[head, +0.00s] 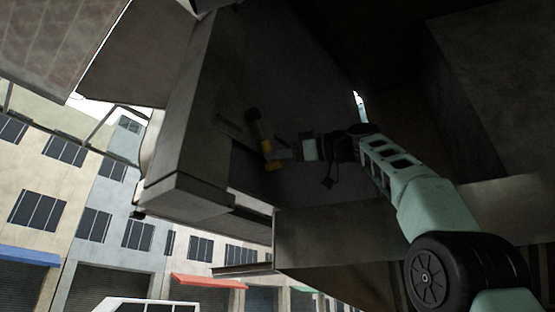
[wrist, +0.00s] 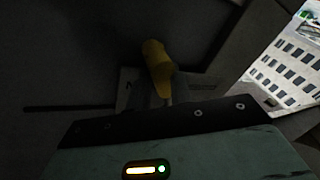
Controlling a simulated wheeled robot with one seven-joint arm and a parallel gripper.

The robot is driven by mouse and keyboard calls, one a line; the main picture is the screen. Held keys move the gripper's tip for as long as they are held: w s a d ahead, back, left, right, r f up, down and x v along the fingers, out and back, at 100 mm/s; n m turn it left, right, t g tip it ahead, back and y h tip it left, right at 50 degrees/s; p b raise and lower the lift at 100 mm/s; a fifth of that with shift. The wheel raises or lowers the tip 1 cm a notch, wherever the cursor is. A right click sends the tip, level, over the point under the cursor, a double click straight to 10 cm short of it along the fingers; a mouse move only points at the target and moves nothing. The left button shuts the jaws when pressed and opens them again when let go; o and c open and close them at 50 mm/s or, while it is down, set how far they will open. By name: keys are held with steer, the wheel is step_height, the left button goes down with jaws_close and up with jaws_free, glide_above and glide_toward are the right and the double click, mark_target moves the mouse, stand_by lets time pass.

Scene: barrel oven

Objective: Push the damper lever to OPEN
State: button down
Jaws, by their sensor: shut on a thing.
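The damper lever (head: 266,146) is a yellow handle with a dark end, on the dark wall in the middle of the head view. In the wrist view the yellow lever (wrist: 157,66) rises from just beyond the gripper's edge, in front of a pale plate (wrist: 130,88) whose lettering I cannot read. My gripper (head: 284,153) is at the lower part of the lever and is shut on it. The fingertips are mostly hidden in the wrist view by the gripper body. I cannot read which setting the lever stands at.
A grey box-like ledge (head: 187,190) stands left of the lever. A large grey panel (head: 335,232) lies below my arm, and dark walls close in on the right. Buildings (head: 110,190) and a white vehicle (head: 145,304) show outside at the left.

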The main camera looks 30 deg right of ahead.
steer(key=c, duration=1.3)
jaws_free()
steer(key=shift+o, duration=0.2)
steer(key=r+b+v, duration=0.1)
steer(key=b+v, duration=0.1)
steer(key=v, duration=1.5)
steer(key=shift+s+d+f, duration=0.2)
steer(key=shift+f, duration=0.35)
